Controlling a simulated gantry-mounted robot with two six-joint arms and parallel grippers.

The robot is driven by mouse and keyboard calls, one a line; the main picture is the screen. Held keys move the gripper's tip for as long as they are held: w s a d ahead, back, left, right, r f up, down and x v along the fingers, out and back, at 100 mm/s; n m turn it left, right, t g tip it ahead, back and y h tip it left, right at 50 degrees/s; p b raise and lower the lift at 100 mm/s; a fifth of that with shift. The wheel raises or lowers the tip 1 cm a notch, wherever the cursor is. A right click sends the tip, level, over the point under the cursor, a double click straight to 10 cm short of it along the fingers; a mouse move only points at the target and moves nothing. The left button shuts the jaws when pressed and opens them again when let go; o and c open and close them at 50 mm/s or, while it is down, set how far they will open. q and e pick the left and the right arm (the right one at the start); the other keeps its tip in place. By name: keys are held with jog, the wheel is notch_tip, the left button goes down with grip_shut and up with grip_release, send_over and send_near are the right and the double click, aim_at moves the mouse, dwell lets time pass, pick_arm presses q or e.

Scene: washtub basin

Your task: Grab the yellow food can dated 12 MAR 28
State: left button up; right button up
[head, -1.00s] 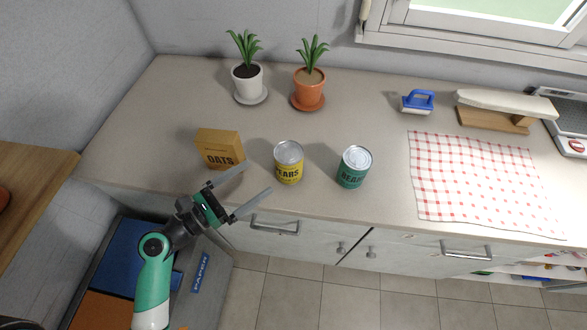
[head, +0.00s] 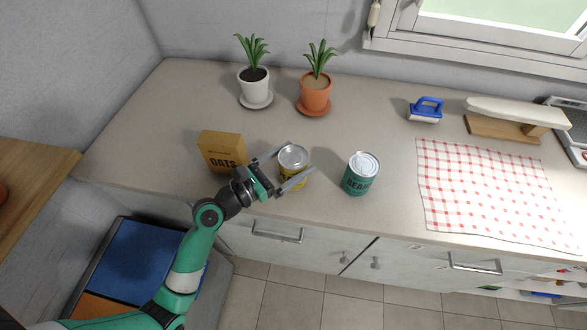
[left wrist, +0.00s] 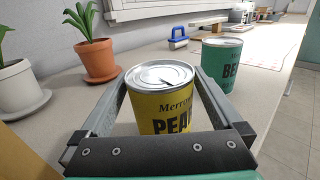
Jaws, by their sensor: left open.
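The yellow can (head: 293,160) stands upright on the counter between the oats box and the green can. In the left wrist view the yellow can (left wrist: 163,104) shows a silver lid and part of a label; no date can be read. My left gripper (head: 296,158) is open, with one finger on each side of the yellow can. The wrist view shows a gap beside the can, and I cannot tell whether either finger touches it. The right gripper is not in view.
A green can (head: 360,175) stands to the right, also in the wrist view (left wrist: 221,64). An oats box (head: 222,152) stands close on the left. Two potted plants (head: 254,80) (head: 316,92) are behind. A checked cloth (head: 490,190) lies right.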

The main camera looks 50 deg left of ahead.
pick_arm(q)
jog(key=shift+w+r, duration=0.1)
grip_shut()
jog(key=shift+r+p, duration=0.4)
notch_tip(320, 180, up, 3)
jog(key=shift+f+p, duration=0.15)
jog(key=shift+p, duration=0.9)
jog(key=s+d+r+p, duration=0.9)
jog(key=s+d, duration=0.1)
jog(key=shift+r, duration=0.25)
